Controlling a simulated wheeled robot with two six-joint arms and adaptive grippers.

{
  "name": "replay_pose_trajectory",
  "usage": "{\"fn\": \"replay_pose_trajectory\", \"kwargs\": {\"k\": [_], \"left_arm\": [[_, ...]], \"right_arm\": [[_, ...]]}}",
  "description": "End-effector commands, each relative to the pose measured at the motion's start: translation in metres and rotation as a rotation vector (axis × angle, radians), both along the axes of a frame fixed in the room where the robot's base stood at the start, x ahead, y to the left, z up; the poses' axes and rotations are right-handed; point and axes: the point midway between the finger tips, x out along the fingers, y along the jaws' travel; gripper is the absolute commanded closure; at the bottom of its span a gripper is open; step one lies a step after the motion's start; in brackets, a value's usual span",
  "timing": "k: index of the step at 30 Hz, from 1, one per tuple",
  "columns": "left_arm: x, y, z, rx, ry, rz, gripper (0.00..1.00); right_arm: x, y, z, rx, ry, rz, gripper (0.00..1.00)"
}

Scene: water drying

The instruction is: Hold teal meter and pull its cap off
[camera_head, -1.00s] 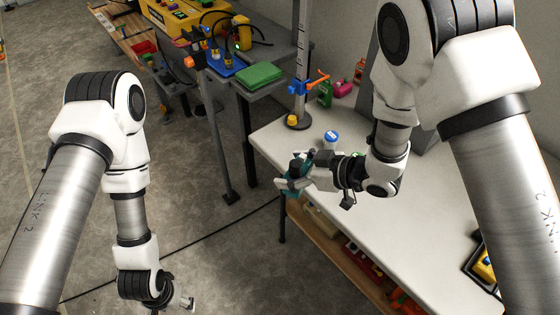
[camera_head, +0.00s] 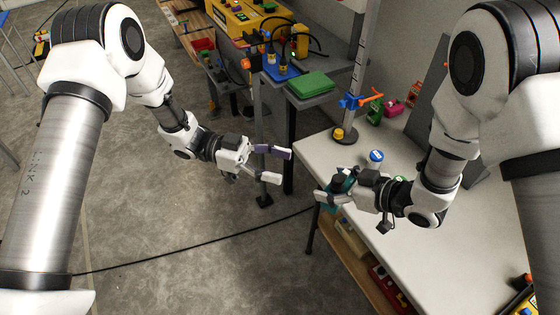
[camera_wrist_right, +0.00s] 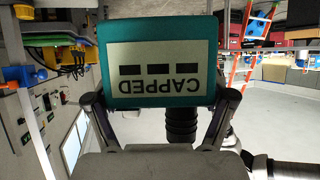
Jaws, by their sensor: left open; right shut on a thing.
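The teal meter (camera_wrist_right: 157,104) fills the upper middle of the right wrist view, its screen reading "CAPPED" upside down. A black ribbed cap (camera_wrist_right: 182,126) shows below the meter in that view. My right gripper (camera_head: 334,192) is shut on the meter in the head view, at the white table's left edge; its fingers also show at the meter's sides in the right wrist view (camera_wrist_right: 160,110).
The white table (camera_head: 440,255) lies under and right of my right gripper. A blue-capped bottle (camera_head: 376,156) stands close behind it. A stand with a blue clamp (camera_head: 350,101) is at the back. A grey bench with a green cloth (camera_head: 311,85) is behind my left gripper.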

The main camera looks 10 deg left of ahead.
Motion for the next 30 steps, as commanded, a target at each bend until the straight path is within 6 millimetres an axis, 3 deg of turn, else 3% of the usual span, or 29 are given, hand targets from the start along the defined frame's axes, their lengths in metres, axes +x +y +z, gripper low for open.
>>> {"fn": "replay_pose_trajectory", "kwargs": {"k": [5,18,23,30], "left_arm": [[0.0,-0.014,0.005,0.0,-0.009,0.0,0.39],[-0.007,-0.105,-0.001,0.002,-0.008,0.001,0.39],[-0.008,-0.119,-0.001,0.001,-0.008,0.003,0.39],[-0.008,-0.12,-0.001,0.0,-0.008,0.005,0.39]], "right_arm": [[0.0,0.0,0.0,0.001,0.0,0.0,0.81],[0.0,0.0,0.0,0.001,0.0,0.0,0.81],[0.0,0.0,0.0,0.001,0.0,0.0,0.81],[0.0,0.0,0.0,0.001,0.0,0.0,0.81]]}}
